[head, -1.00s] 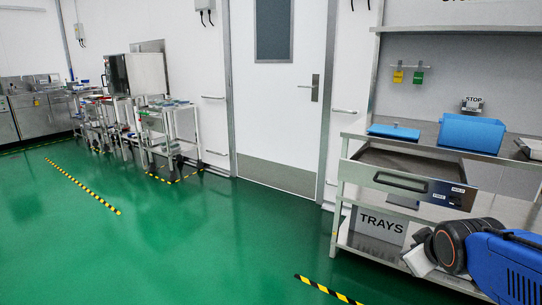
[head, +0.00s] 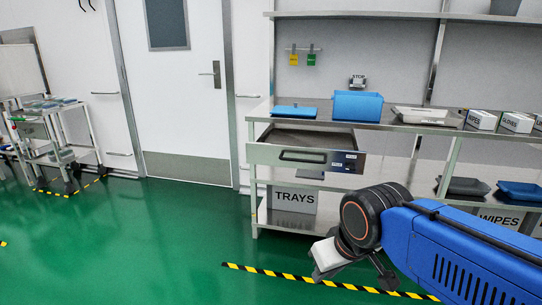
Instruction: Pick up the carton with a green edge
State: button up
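White cartons stand on the steel counter at the right edge of the head view. One is marked WIPES (head: 481,120). Beside it is a carton marked GLOVES (head: 517,122), which seems to have a thin green edge, though it is small in view. A further carton (head: 539,123) is cut off by the frame. My gripper (head: 340,272) is at the lower middle, at the end of my blue arm, below and well left of the cartons. It is apart from them, and its fingers are too unclear to tell open from shut.
A drawer (head: 303,157) juts out below. Dark and blue trays lie on the lower shelf. Green floor is free at left; striped tape (head: 300,278) marks the floor.

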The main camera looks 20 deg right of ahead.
aim_at(516, 123)
jog(key=z, duration=2.05)
jog(key=i+j, duration=0.1)
jog(key=i, duration=0.4)
jog(key=i+j+u, duration=0.15)
jog(key=i, duration=0.4)
